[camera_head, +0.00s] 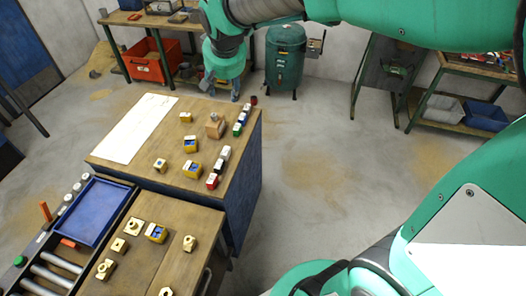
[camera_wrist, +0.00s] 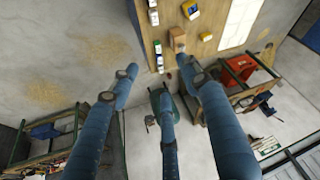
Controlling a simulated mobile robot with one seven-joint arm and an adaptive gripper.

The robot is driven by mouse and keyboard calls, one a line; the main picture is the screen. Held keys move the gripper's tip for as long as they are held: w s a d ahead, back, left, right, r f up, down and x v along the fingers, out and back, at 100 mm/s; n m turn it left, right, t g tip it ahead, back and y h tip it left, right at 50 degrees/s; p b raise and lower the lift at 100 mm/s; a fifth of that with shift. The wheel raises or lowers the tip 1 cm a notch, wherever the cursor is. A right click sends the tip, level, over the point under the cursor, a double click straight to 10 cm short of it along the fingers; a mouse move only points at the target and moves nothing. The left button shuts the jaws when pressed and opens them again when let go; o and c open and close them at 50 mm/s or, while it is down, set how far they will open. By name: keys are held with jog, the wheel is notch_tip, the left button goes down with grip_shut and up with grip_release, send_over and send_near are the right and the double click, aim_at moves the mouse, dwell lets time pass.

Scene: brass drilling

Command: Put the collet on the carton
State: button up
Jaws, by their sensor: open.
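The carton is a small brown box (camera_head: 214,126) near the far right part of the wooden bench; it also shows in the wrist view (camera_wrist: 177,40). Several small brass pieces lie on the nearer bench, among them a round one (camera_head: 190,243) at its right, a square flanged one (camera_head: 134,226) and another (camera_head: 105,268) at the left. I cannot tell for sure which is the collet. My gripper (camera_head: 222,86) is open and empty, beyond the far end of the bench. In the wrist view its blue fingers (camera_wrist: 157,78) are spread, with the carton just past their tips.
Several yellow-and-blue boxes (camera_head: 193,168) and a row of small coloured boxes (camera_head: 224,153) stand on the far bench (camera_head: 170,195). A white sheet (camera_head: 136,127) lies at its left. A blue tray (camera_head: 92,212) is left of the nearer bench. A green drum (camera_head: 286,55) stands behind.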

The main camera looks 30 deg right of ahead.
jog(key=s+a+n+y, duration=0.1)
jog(key=s+a+n, duration=0.1)
jog(key=s, duration=2.7)
jog(key=shift+s+a+r, duration=0.15)
jog(key=shift+a+r, duration=0.25)
jog(key=shift+a, duration=0.15)
notch_tip(320, 180, down, 10)
jog(key=b, duration=1)
jog(key=shift+f+b, duration=0.25)
jog(key=shift+b, duration=0.05)
